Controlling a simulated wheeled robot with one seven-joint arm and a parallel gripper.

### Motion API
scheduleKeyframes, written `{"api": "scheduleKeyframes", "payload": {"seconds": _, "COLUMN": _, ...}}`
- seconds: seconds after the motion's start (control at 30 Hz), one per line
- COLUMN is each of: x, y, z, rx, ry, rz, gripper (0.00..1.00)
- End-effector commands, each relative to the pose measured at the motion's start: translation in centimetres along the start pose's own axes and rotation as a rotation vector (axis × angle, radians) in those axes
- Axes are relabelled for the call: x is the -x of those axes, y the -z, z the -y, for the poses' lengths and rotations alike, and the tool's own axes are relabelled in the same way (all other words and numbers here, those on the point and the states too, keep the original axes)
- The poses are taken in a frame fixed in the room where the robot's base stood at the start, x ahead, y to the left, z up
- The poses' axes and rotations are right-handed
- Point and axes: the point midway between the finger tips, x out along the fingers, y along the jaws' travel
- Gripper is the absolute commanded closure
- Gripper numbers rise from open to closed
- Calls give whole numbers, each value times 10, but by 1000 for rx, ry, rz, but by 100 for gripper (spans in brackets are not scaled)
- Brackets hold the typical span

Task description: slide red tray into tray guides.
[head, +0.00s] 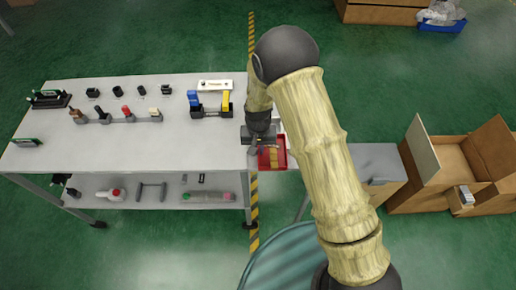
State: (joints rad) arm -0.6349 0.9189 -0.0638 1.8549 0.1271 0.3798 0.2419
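The red tray (284,152) shows just beyond the right edge of the white table, partly covered by my gripper and arm. Something yellow or tan lies in it. My gripper (258,143) hangs at the tray's left side, by the table edge. Its fingers are too small and dark to tell whether they are open or shut, or whether they touch the tray. I cannot make out the tray guides in this view.
The white table (130,140) carries several small fixtures, including a block with blue and yellow levers (210,112). Its lower shelf holds loose items. A grey-topped box (376,160) and an open cardboard box (450,158) stand right of my arm.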

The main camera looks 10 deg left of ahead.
Motion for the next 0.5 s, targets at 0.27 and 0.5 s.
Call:
{"api": "scheduleKeyframes", "payload": {"seconds": 0.27, "x": 2, "y": 3, "z": 4, "rx": 2, "ry": 8, "rz": -12, "gripper": 72}}
{"api": "scheduleKeyframes", "payload": {"seconds": 0.5, "x": 2, "y": 4, "z": 6, "rx": 4, "ry": 11, "rz": -16, "gripper": 72}}
